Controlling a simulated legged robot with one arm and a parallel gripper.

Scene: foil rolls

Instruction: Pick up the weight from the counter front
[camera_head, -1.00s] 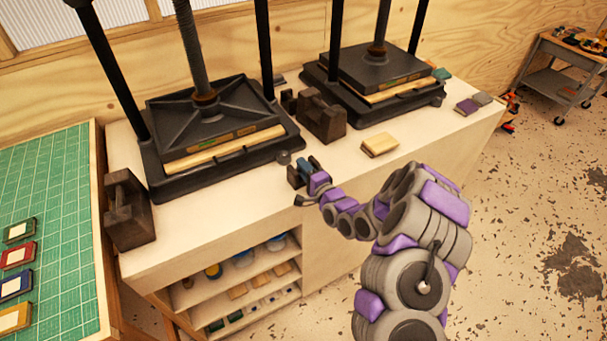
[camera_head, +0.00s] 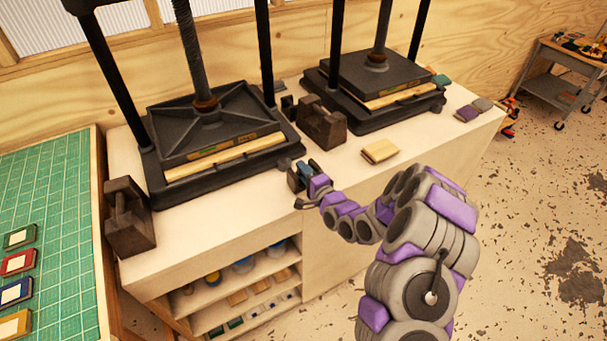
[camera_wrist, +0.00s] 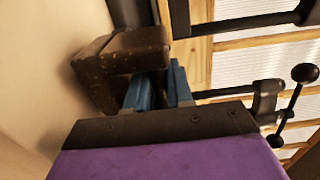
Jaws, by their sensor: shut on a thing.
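The weight (camera_wrist: 120,60) is a dark brown, worn metal block with an arm-like part reaching toward my fingers, seen in the wrist view. My gripper (camera_wrist: 158,80) has two blue fingers, shut on this weight. In the head view my gripper (camera_head: 303,172) is over the front part of the counter (camera_head: 235,222), between the two presses. The fingers and the wrist hide the grip itself. I cannot tell whether the weight touches the counter.
Another dark weight (camera_head: 320,124) stands between the left press (camera_head: 215,135) and the right press (camera_head: 375,75). A further weight (camera_head: 128,218) stands at the counter's left end. A tan block (camera_head: 380,151) lies to the right of my gripper. Shelves (camera_head: 240,292) are below.

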